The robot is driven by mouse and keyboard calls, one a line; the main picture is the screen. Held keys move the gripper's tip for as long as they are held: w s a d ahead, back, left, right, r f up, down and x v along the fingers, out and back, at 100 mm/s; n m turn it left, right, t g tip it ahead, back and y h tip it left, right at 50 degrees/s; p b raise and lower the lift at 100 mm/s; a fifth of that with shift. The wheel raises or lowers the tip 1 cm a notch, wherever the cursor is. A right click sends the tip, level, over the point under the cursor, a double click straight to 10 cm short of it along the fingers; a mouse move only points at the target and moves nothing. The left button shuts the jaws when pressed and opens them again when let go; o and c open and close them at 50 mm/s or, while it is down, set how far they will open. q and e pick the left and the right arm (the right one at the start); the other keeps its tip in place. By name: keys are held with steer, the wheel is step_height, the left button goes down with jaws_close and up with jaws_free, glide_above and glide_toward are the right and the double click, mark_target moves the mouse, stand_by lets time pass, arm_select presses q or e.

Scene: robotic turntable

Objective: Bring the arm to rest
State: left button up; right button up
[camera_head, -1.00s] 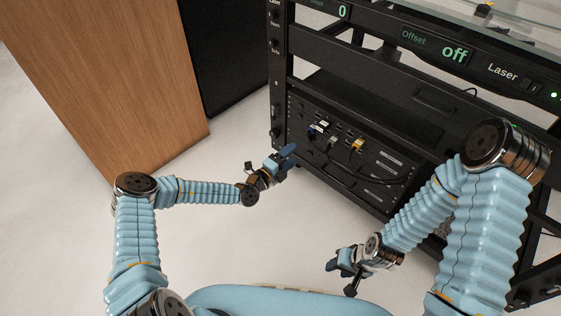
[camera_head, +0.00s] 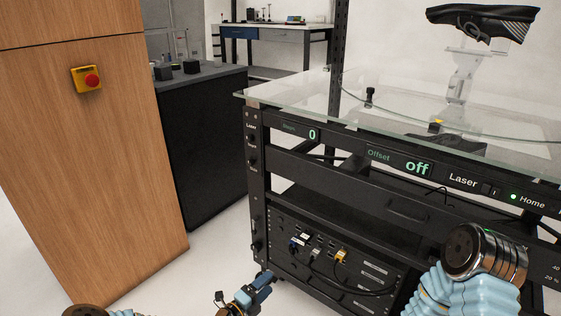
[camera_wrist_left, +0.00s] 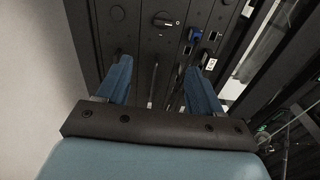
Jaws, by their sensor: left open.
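My left gripper (camera_head: 262,282) shows at the bottom of the head view, low in front of the black rack (camera_head: 330,190). In the left wrist view its two blue fingers (camera_wrist_left: 158,82) are apart, with nothing between them. They point at a dark panel (camera_wrist_left: 145,40) with a knob and a blue plug. My left arm shows only in part at the bottom edge. My right arm (camera_head: 470,270) shows at the lower right, and its gripper is outside the view.
A wooden cabinet (camera_head: 95,160) with a red button (camera_head: 91,80) stands on the left. Pale floor lies between cabinet and rack.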

arm_select(q)
steer(key=s+d+f+m+g+p, duration=0.1)
steer(key=s+d+m+g, duration=0.2)
steer(key=s+m+g, duration=0.3)
steer(key=s+d+f+m+g+h, duration=0.1)
steer(key=s+d+m+g, duration=0.15)
steer(key=s+m, duration=0.55)
steer(key=s+d+f+m+g+p, duration=0.1)
steer(key=s+d+m+g, duration=0.2)
steer(key=s+m+g, duration=0.35)
steer(key=s+a+f+m+g+y+p, duration=0.15)
steer(key=s+a+m+y, duration=0.35)
steer(key=s+a+m, duration=0.5)
steer(key=shift+w+a+r+m+t+y+p, duration=0.15)
steer(key=shift+w+a+r+m+t+y, duration=0.3)
steer(key=shift+m, duration=1.8)
steer(key=shift+w+a+r+m+t+y+p, duration=0.2)
steer(key=shift+a+m+t+y, duration=0.45)
steer(key=shift+m, duration=1.6)
steer(key=shift+w+a+r+m+t+y+p, duration=0.15)
steer(key=shift+a+r+m+t+y, duration=0.4)
steer(key=shift+m, duration=1.7)
steer(key=shift+d+f, duration=0.1)
steer(key=shift+f, duration=0.05)
steer(key=shift+c, duration=0.2)
